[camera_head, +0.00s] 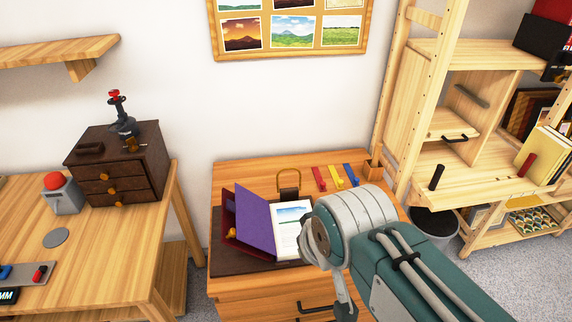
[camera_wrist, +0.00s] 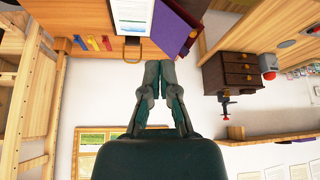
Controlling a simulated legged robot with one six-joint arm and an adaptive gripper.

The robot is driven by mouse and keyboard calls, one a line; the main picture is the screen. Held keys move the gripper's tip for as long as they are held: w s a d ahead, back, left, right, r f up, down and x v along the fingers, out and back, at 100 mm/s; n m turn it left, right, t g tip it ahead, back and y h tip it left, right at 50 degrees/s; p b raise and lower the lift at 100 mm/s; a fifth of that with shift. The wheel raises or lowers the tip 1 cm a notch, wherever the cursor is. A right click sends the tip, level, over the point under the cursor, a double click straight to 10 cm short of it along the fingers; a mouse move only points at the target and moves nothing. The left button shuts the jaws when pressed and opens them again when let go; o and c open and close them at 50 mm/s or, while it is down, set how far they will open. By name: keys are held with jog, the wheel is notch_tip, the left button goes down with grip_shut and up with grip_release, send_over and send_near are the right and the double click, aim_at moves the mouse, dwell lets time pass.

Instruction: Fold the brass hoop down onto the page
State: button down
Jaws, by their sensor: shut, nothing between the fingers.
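The brass hoop (camera_head: 289,171) stands upright at the back edge of the page (camera_head: 291,222) of an open book on the wooden cabinet. The book's purple cover (camera_head: 253,214) leans open to the left. In the wrist view, which is upside down, the hoop (camera_wrist: 125,50) shows beside the page (camera_wrist: 133,14) and the purple cover (camera_wrist: 177,30). My gripper (camera_wrist: 157,66) is shut and empty, its fingertips apart from the hoop in that picture. In the head view my wrist hides the page's lower right, and the fingertips are not clear.
Red, yellow and blue strips (camera_head: 337,177) lie behind the page to the right. A dark chest of drawers (camera_head: 117,165) stands on the left table. A wooden shelf unit (camera_head: 455,110) stands to the right. Prints hang on a wall board (camera_head: 290,57).

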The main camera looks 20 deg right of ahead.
jog(key=w+d+m+t, duration=0.1)
jog(key=w+d, duration=0.1)
jog(key=w, duration=0.9)
jog(key=w+d, duration=0.2)
jog(key=w, duration=1)
jog(key=w+d+f, duration=0.3)
jog(key=w+f, duration=0.2)
jog(key=w, duration=0.2)
jog(key=w+d+f+h, duration=0.1)
jog(key=w+d+f, duration=0.2)
jog(key=w, duration=0.4)
jog(key=w+d+f+m+t, duration=0.1)
jog(key=w+d+f, duration=0.2)
jog(key=w+f, duration=0.3)
jog(key=shift+w+d+f+h, duration=0.3)
jog(key=shift+w+d, duration=0.1)
jog(key=shift+w, duration=0.25)
jog(key=x, duration=1)
jog(key=shift+s+a, duration=0.2)
jog(key=shift+s, duration=0.75)
jog(key=shift+s+a, duration=0.25)
jog(key=shift+s, duration=0.7)
